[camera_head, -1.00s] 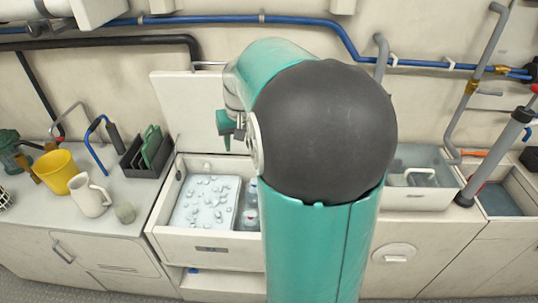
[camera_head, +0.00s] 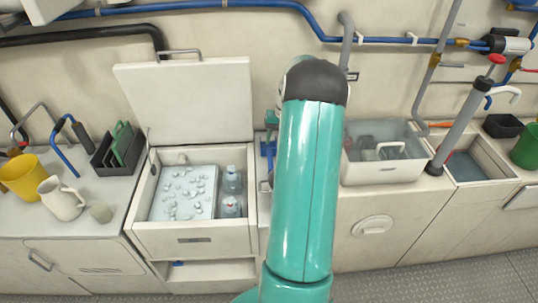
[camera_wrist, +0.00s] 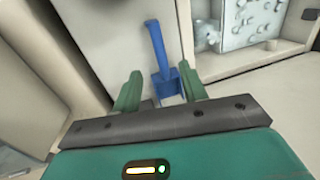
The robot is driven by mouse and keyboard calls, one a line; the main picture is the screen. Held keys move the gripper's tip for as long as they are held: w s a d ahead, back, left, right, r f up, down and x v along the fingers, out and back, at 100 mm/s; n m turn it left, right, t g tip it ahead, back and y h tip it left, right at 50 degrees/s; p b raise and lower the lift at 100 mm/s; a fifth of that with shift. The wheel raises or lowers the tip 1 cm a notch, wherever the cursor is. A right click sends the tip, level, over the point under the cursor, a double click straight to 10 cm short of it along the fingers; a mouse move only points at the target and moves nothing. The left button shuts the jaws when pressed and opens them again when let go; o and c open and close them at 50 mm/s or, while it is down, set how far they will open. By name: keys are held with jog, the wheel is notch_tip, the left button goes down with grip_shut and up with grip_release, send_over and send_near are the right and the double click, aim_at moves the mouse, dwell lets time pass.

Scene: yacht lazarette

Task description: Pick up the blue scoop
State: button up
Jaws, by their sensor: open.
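The blue scoop (camera_wrist: 154,45) lies on a pale surface in the wrist view. Its long handle points to the top of the picture, and its wide end is low, between the fingers. My gripper (camera_wrist: 161,86) is open, with one green finger to each side of the wide end; I see no grip on it. In the head view a blue part of the scoop (camera_head: 267,149) shows on the counter, just right of the ice box, partly hidden by my arm. My gripper is mostly hidden there too.
The open ice box (camera_head: 143,215) holds ice and bottles, with its lid (camera_head: 190,100) raised behind. A clear-sided bin (camera_head: 385,174) stands to the right of my arm. A yellow cup (camera_head: 22,178), white pitcher (camera_head: 62,199) and dark caddy (camera_head: 118,150) stand on the left.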

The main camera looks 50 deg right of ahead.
aim_at(271, 159)
jog(key=f, duration=0.4)
jog(key=w+a+f, duration=0.1)
jog(key=f, duration=0.2)
jog(key=shift+w+f, duration=0.2)
jog(key=shift+f, duration=0.75)
jog(key=shift+w+f, duration=0.15)
jog(key=shift+f, duration=0.75)
jog(key=shift+w+f, duration=0.2)
jog(key=shift+f, duration=0.75)
jog(key=shift+c, duration=0.4)
grip_shut()
